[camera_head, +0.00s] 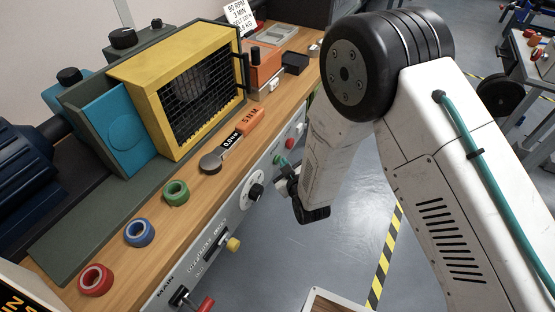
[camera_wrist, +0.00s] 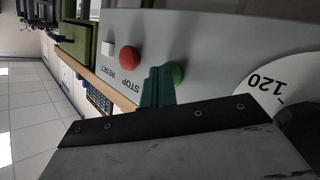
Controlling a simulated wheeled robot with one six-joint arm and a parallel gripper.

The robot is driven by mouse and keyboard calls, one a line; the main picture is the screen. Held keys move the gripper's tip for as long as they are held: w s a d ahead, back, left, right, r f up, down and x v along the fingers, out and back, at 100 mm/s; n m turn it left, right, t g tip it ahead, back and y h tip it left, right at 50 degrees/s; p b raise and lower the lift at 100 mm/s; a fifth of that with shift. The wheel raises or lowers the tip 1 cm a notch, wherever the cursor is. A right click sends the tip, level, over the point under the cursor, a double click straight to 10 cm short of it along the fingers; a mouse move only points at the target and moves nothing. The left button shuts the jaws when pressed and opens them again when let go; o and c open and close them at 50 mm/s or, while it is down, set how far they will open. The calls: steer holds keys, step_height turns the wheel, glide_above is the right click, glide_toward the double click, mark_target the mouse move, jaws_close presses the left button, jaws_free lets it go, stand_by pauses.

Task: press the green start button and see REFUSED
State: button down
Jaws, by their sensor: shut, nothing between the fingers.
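The green start button (camera_wrist: 177,73) sits on the grey panel (camera_wrist: 210,35) in the wrist view, partly hidden behind my gripper. My gripper (camera_wrist: 160,73) is shut and empty, its teal fingers pointing at the panel at the button's edge. I cannot tell whether the fingertips touch the button. In the head view my gripper (camera_head: 284,168) is at the bench's front panel, close by the green button (camera_head: 280,160). No REFUSED text is readable in either view.
A red STOP button (camera_wrist: 129,58) and a white RESET button (camera_wrist: 107,48) sit beside the green one. A white dial (camera_wrist: 268,83) marked 120 is on the other side. A yellow guarded cage (camera_head: 185,85) and tape rolls stand on the wooden bench (camera_head: 215,190).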

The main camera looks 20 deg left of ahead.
steer(key=shift+s+d, duration=0.1)
steer(key=shift+d, duration=0.55)
steer(key=shift+d, duration=0.15)
steer(key=d, duration=0.4)
steer(key=shift+s+d, duration=0.15)
steer(key=shift+d, duration=0.2)
stand_by(0.4)
